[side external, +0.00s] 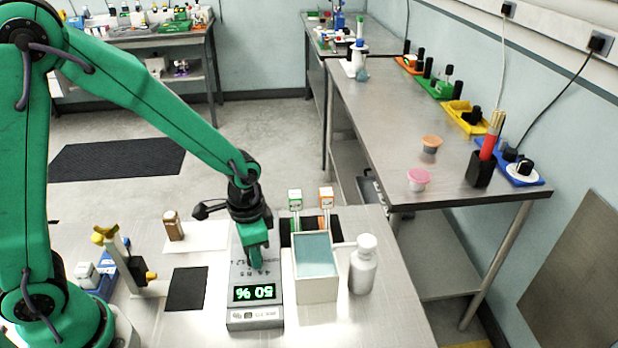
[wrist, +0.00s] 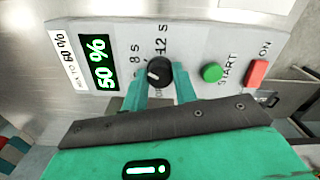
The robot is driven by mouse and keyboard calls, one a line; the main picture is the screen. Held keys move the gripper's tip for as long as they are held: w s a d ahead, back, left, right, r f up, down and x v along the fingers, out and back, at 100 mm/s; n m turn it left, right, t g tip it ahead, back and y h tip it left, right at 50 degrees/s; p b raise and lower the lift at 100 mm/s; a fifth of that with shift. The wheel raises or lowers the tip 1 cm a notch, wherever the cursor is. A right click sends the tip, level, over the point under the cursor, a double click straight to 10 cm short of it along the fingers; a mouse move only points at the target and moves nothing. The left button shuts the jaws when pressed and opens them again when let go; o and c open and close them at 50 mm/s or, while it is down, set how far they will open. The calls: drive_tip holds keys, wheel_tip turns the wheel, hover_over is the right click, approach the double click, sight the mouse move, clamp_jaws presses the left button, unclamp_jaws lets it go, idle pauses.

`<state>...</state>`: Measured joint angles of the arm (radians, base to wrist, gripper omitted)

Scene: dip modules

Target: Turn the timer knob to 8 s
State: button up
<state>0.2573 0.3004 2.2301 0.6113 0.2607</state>
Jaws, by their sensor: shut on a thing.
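The grey control box (side external: 255,316) stands on the bench, with its lit display reading 50 % (side external: 255,292). In the wrist view the black round timer knob (wrist: 158,70) sits on the panel, with the printed labels 8 s and 12 s beside it. Its white mark is on its left, lower side; the exact setting is hard to read. My gripper (side external: 258,262) is over the box, and in the wrist view its two green fingers (wrist: 160,82) are on either side of the knob, shut on it. They hide part of the dial.
A green START button (wrist: 212,73) and a red ON button (wrist: 257,73) are right of the knob; a label (wrist: 68,60) reads MIX TO 60 %. A pale tank (side external: 315,288) and a white bottle (side external: 363,265) stand close right of the box. A black mat (side external: 187,289) lies left.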

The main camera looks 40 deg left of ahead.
idle(0.3)
drive_tip(key=o, duration=1)
drive_tip(key=shift+r, duration=0.15)
drive_tip(key=shift+r, duration=3.8)
